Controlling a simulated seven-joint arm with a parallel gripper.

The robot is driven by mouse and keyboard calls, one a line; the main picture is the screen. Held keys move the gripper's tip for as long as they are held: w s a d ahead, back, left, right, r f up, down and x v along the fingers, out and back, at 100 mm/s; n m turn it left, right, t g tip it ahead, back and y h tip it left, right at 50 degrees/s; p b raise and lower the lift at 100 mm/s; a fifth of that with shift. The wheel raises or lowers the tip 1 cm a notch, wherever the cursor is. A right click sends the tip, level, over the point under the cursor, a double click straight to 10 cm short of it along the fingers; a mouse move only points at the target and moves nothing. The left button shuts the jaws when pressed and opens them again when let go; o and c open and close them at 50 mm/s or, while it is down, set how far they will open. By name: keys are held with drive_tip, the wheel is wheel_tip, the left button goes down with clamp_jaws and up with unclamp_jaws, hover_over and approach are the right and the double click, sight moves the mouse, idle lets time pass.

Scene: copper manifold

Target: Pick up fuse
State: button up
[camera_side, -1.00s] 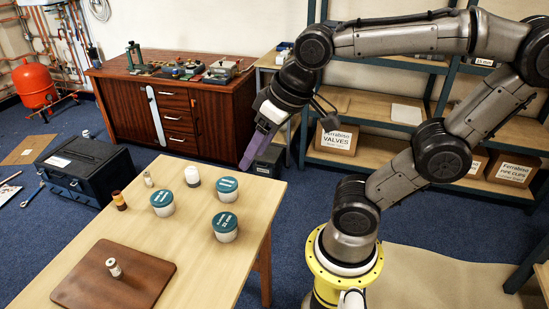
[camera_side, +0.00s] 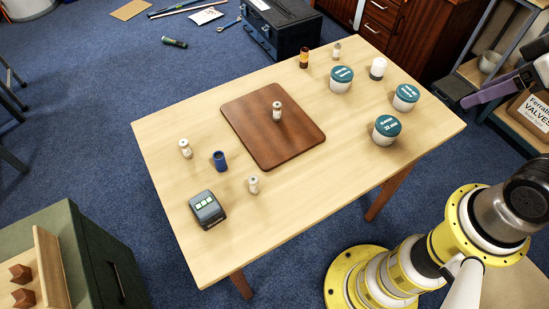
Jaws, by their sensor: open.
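Several small pale cylinders with metallic-looking ends, which look like fuses, stand upright on the table. One fuse (camera_side: 277,111) is on the brown board (camera_side: 245,105). Another stands at the left of the table (camera_side: 185,148), one near the front edge (camera_side: 253,185) and one at the back (camera_side: 336,51). I cannot tell which one the task means.
Three teal-lidded tubs (camera_side: 387,130) and a white cylinder (camera_side: 377,69) stand at the table's right end. An amber cylinder (camera_side: 304,57) is at the back. A blue cylinder (camera_side: 219,160) and a grey meter (camera_side: 207,209) are at the left. Bare tabletop surrounds the board.

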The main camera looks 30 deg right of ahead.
drive_tip(key=w+a+r+n, duration=0.2)
drive_tip(key=w+r+n, duration=0.15)
drive_tip(key=w, duration=0.25)
drive_tip(key=w+a+r+n, duration=0.3)
drive_tip(key=w+n, duration=0.1)
drive_tip(key=w, duration=0.2)
drive_tip(key=w+a+f+n+g+y, duration=0.1)
drive_tip(key=w+a+n, duration=0.2)
drive_tip(key=w+a, duration=0.25)
drive_tip(key=n+g+h, duration=0.1)
drive_tip(key=n+g, duration=0.4)
drive_tip(key=n, duration=0.3)
hover_over(253, 179)
wheel_tip(253, 179, down, 22)
drive_tip(key=f, duration=0.7)
drive_tip(key=shift+s+f, duration=0.15)
drive_tip(key=shift+s, duration=0.1)
drive_tip(key=shift+w+f, duration=0.15)
drive_tip(key=shift+f, duration=1.3)
drive_tip(key=shift+w+f, duration=0.1)
drive_tip(key=shift+f, duration=1.35)
clamp_jaws()
